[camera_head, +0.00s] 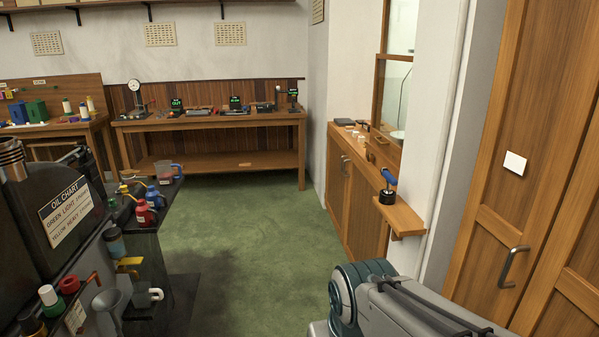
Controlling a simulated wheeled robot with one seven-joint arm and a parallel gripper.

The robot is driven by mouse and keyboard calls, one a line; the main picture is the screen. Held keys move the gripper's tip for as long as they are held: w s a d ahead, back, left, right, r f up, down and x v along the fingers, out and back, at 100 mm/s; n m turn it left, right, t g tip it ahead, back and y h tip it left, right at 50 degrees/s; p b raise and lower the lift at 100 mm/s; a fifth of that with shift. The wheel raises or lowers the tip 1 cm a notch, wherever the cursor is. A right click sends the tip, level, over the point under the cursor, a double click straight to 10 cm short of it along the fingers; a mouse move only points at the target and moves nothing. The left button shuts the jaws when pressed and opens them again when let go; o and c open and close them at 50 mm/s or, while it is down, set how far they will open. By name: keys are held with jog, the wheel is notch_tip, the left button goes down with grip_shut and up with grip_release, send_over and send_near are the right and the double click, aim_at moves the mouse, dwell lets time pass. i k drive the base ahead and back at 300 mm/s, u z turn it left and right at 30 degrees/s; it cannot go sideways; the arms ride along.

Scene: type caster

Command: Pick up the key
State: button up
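I cannot make out a key for certain anywhere in this view. A small blue-handled item (389,178) stands in or on a dark round base (387,197) on a little wooden shelf (402,217) at the right; I cannot tell what it is. Small items lie on the wooden counter (352,131) behind it, too small to name. Part of my arm shows at the bottom right, with no gripper fingers visible, so I cannot see whether my gripper is open or shut.
A dark machine with an oil chart (70,212) and a bench with oil cans (146,212) stand at the left. A wooden workbench (215,120) with instruments is along the back wall. A wooden door (524,150) is at the right. Green floor (250,230) is clear in the middle.

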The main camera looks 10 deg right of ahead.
aim_at(391, 181)
jog(key=u, duration=0.15)
jog(key=i, duration=1.55)
jog(key=z, duration=0.85)
jog(key=i, duration=0.95)
jog(key=z, duration=0.75)
